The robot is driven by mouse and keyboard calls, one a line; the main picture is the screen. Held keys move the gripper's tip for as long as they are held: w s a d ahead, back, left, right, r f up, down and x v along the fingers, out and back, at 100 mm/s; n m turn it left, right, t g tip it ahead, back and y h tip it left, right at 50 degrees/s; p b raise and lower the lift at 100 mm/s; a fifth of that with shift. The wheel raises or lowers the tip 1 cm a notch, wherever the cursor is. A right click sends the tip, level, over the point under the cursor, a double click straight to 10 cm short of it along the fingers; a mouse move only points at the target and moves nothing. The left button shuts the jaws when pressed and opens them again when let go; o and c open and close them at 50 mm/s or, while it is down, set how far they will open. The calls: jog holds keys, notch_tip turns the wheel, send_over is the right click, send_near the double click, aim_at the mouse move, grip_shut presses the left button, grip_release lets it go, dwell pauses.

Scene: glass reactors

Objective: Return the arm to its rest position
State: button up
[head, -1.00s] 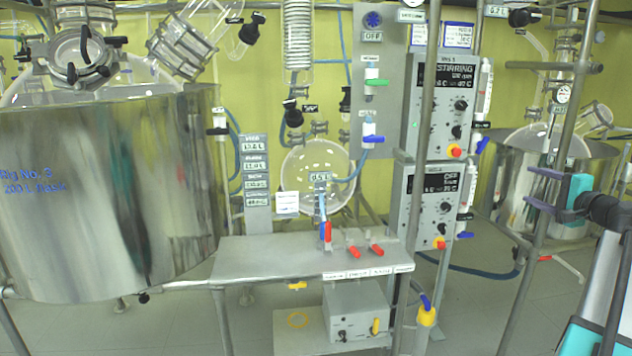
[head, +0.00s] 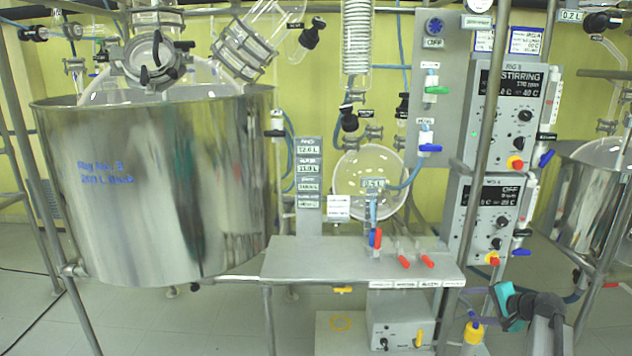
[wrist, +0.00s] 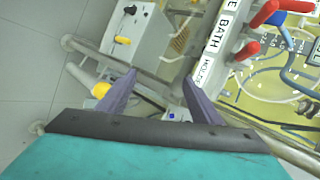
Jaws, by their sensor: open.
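My gripper (head: 480,304) is at the lower right of the head view, with purple fingers and a teal body. It is beside the right end of the grey bench, in front of the frame's poles. In the wrist view my gripper (wrist: 160,80) has its two purple fingers spread apart with nothing between them. The bench edge with its labels and a metal rail show beyond the fingers. My arm's dark joint shows at the lower right of the head view, folded low; the rest of it is out of frame.
A yellow-capped fitting (head: 473,332) and the bench (head: 330,262) are close to my gripper. Control boxes (head: 515,110) stand above it. A large steel bath vessel (head: 160,190) is at left and another (head: 580,200) at right. Open floor lies at the lower left.

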jog(key=s+a+f+n+g+p, duration=0.1)
jog(key=s+a+f+n+g, duration=0.15)
jog(key=s+a+f, duration=0.45)
jog(key=s+a+f+n+g, duration=0.2)
jog(key=s+a+f+g, duration=0.1)
jog(key=a+f, duration=0.8)
jog(key=s+a+f+n+g+p, duration=0.1)
jog(key=s+a+f+n+g, duration=0.15)
jog(key=s+a+f, duration=0.45)
jog(key=s+a+f+n+g+h, duration=0.1)
jog(key=s+a+f+n+g, duration=0.2)
jog(key=s, duration=1)
jog(key=s+a+f+n+g+h+p, duration=0.1)
jog(key=s+a+f+n+g+h, duration=0.1)
jog(key=s+a+f, duration=0.6)
jog(key=s+f+n+g, duration=0.1)
jog(key=s+g, duration=0.1)
jog(key=s, duration=0.4)
jog(key=shift+f+n+h, duration=0.3)
jog(key=shift+f, duration=0.05)
jog(key=c, duration=0.6)
jog(key=shift+d, duration=0.1)
jog(key=shift+c, duration=0.6)
jog(key=shift+s+d, duration=0.1)
jog(key=shift+d, duration=0.2)
